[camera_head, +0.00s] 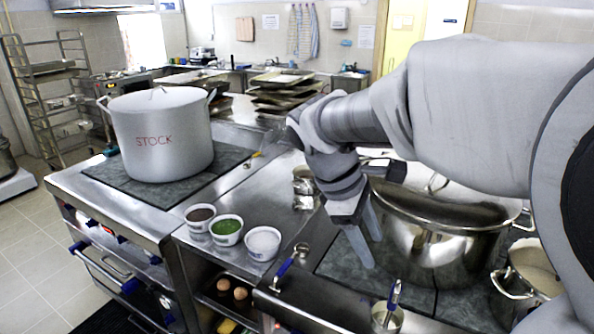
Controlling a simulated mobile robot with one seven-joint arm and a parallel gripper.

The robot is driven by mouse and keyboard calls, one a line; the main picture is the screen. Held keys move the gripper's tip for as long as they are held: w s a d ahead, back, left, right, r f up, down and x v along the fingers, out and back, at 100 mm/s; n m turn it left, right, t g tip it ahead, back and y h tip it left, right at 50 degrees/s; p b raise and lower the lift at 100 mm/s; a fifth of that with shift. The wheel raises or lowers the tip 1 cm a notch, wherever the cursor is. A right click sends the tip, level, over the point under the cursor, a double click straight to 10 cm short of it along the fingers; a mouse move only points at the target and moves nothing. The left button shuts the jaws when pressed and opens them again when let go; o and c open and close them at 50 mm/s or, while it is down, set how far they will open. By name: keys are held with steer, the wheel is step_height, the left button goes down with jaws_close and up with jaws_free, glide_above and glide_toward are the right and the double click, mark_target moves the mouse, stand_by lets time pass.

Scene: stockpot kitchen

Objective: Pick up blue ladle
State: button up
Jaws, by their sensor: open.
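A blue-handled utensil (287,266) lies on the steel counter by its front edge. Its metal end points away to the upper right and looks like a small ladle bowl, though it is too small to be sure. My gripper (373,253) points down in front of the large steel pot, to the right of the lying utensil and above the upright handle. Its two fingers are apart with nothing between them.
A large shiny pot (440,250) stands close behind my gripper, with a smaller pot (533,268) at right. Three small tubs, white (263,243), green (227,229) and dark (200,216), sit left of the lying utensil. A STOCK pot (160,135) stands at left.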

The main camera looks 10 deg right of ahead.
mark_target(393, 306)
steer(key=b+x, duration=0.1)
steer(key=x, duration=1.6)
steer(key=shift+d+f+b, duration=0.15)
steer(key=shift+b, duration=0.15)
jaws_close()
stand_by(0.7)
